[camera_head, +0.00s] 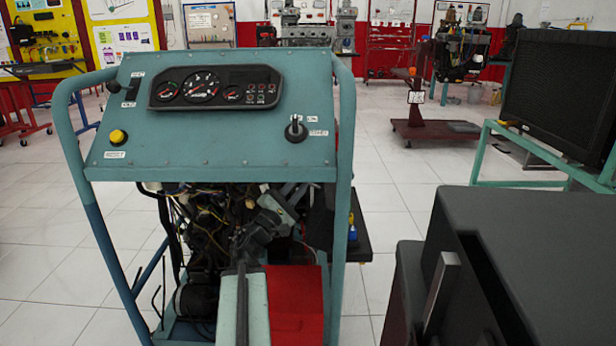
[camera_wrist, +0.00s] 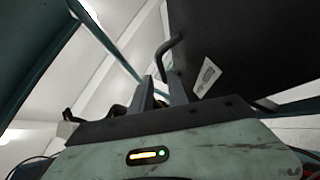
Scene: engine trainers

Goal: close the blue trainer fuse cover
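The blue trainer (camera_head: 225,128) stands in front of me, with a sloping gauge panel on a tubular frame. My gripper (camera_wrist: 163,78) shows in the wrist view as two dark fingers with a narrow gap between them and nothing clearly held. A bent dark bar (camera_wrist: 168,50) lies just beyond the fingertips; I cannot tell whether they touch. A dark flat panel (camera_wrist: 235,45) with a white label (camera_wrist: 207,75) is to their right. I cannot tell whether this panel is the fuse cover. In the head view my arm reaches under the gauge panel, and the fingertips are hard to make out against the wiring.
Wires and engine parts (camera_head: 205,225) crowd the space below the gauge panel. The frame's right tube (camera_head: 345,200) is close to my arm. A dark cabinet (camera_head: 545,240) stands at the right, and a radiator on a green stand (camera_head: 560,95) behind it. Tiled floor (camera_head: 395,200) is clear between.

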